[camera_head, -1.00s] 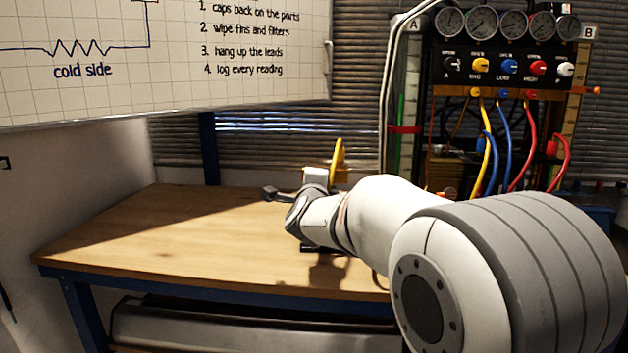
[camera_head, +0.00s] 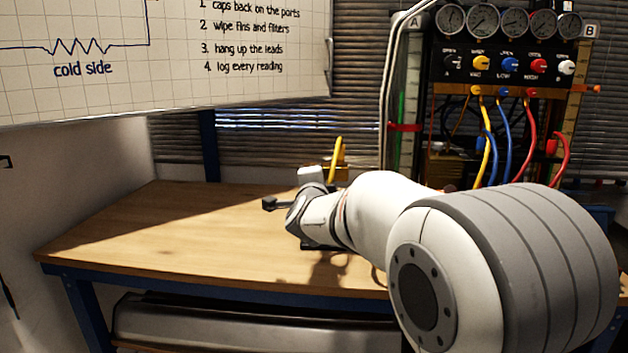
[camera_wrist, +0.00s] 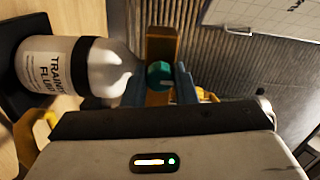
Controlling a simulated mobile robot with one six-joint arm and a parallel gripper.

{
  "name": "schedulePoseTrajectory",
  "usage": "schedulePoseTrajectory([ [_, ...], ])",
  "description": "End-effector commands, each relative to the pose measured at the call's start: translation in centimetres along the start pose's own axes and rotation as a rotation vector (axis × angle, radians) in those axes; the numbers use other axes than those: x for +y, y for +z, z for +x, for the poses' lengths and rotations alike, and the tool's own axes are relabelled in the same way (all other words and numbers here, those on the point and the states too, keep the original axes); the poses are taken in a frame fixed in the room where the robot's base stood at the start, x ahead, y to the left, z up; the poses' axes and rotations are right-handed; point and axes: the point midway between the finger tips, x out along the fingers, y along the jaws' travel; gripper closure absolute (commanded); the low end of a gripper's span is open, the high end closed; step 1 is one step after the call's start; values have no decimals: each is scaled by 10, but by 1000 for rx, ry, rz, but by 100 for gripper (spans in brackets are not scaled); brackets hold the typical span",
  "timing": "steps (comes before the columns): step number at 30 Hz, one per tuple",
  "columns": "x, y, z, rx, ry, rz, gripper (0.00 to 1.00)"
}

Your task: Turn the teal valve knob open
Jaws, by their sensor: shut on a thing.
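The teal valve knob (camera_wrist: 159,74) shows in the wrist view in front of an orange-brown upright block. A pale mark shows on its face near its lower edge. My gripper (camera_wrist: 158,82) has one blue-grey finger on each side of the knob and is shut on it. In the head view my own arm and wrist hide the knob and the fingertips.
The wooden bench (camera_head: 170,235) is largely clear at left. A gauge rig (camera_head: 510,65) with coloured hoses stands at the back right.

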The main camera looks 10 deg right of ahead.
Motion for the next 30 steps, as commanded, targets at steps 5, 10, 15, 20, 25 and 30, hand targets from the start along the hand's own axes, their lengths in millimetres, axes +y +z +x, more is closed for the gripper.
schedulePoseTrajectory([
  [5,0,0,0,0,0,0,66],
  [10,0,0,0,0,0,0,53],
  [15,0,0,0,0,0,1,53],
  [20,-1,0,-8,0,-1,1,53],
  [25,-2,0,-37,-2,-2,1,53],
  [30,-1,1,-63,-2,0,1,53],
])
